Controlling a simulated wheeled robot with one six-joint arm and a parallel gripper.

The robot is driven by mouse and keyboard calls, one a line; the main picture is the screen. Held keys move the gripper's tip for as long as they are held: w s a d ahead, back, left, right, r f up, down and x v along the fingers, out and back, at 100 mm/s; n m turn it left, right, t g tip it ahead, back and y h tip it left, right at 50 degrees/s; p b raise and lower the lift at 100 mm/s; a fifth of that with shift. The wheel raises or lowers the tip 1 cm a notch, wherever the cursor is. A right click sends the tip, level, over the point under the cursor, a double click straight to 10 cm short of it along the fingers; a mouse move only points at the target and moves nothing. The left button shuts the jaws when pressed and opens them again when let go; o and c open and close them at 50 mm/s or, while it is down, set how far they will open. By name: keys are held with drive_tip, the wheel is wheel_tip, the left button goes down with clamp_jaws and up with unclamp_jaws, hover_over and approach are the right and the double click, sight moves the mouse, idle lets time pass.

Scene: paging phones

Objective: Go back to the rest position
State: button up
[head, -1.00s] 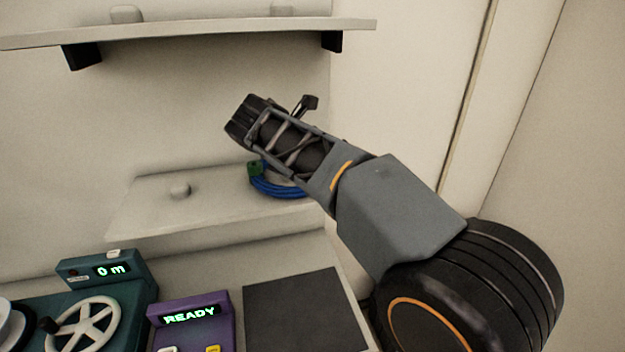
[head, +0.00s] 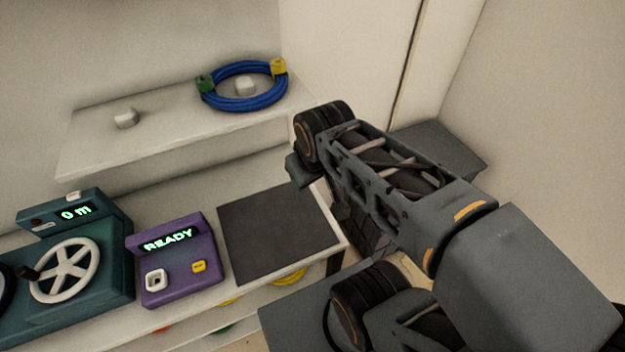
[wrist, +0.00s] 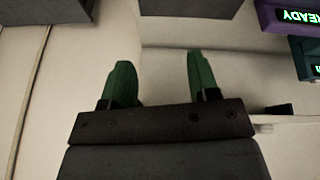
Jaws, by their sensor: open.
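My gripper (wrist: 160,82) shows in the wrist view as two green fingers standing apart, with nothing between them. In the head view my arm reaches in from the lower right and bends near the dark mat; the fingers cannot be made out there. A coiled blue cable (head: 243,102) with a green end and a yellow end lies around a peg on the upper ledge, apart from my arm.
The bench holds a purple device (head: 172,262) reading READY, a teal device (head: 75,255) with a white handwheel reading 0 m, and a dark mat (head: 275,230). A pale ledge (head: 90,155) runs behind. Yellow coils (head: 290,277) show beneath the bench. Walls stand at right.

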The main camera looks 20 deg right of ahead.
drive_tip(key=shift+s+a+f+m, duration=0.1)
drive_tip(key=shift+s+f+m, duration=0.55)
drive_tip(key=shift+m, duration=0.45)
idle(0.6)
